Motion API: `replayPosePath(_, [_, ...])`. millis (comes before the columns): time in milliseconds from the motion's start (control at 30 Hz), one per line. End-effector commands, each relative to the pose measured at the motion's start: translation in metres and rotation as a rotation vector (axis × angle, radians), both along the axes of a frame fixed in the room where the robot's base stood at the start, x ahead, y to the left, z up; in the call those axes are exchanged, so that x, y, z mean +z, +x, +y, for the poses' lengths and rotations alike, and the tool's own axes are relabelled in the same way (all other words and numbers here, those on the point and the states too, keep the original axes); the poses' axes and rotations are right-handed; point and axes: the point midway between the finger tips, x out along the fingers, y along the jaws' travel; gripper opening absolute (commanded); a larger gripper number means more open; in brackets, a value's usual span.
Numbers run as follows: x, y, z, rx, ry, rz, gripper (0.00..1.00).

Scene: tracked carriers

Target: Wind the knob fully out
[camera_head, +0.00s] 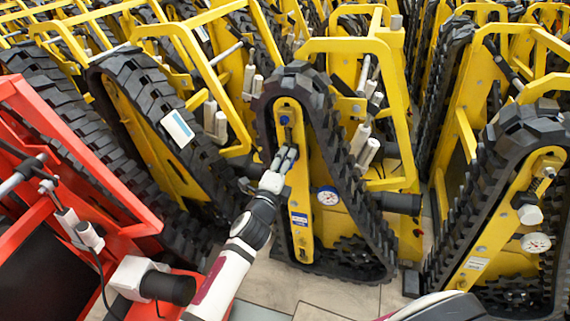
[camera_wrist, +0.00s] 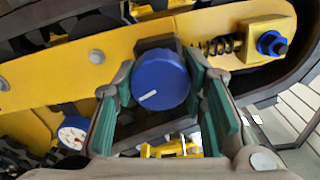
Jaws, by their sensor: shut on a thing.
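The round blue knob (camera_wrist: 160,80) with a white line on its face shows in the wrist view. The line slants from lower left to upper right. The knob sits on a dark block on the yellow side plate (camera_wrist: 60,68) of the carrier. My gripper (camera_wrist: 165,100) is shut on the knob, with a green-padded finger on either side. In the head view my gripper (camera_head: 285,158) reaches the yellow plate of the middle tracked carrier and hides the knob there.
A round dial gauge (camera_wrist: 73,133) is beside the knob, also in the head view (camera_head: 327,196). A coil spring (camera_wrist: 220,45) with a blue nut (camera_wrist: 272,44) is on the plate. A carrier with a white knob (camera_head: 530,214) stands right, a red frame (camera_head: 130,208) left. Tiled floor (camera_head: 310,285) shows below.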

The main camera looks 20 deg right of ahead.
Motion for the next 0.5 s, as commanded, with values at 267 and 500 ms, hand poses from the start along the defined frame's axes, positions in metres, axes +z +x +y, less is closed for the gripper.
replayPosePath(267, [-0.0019,0.0004,-0.0003,0.0,-0.215,0.154,0.11])
replayPosePath(500, [-0.0014,0.0004,-0.0002,0.0,-0.398,0.289,0.11])
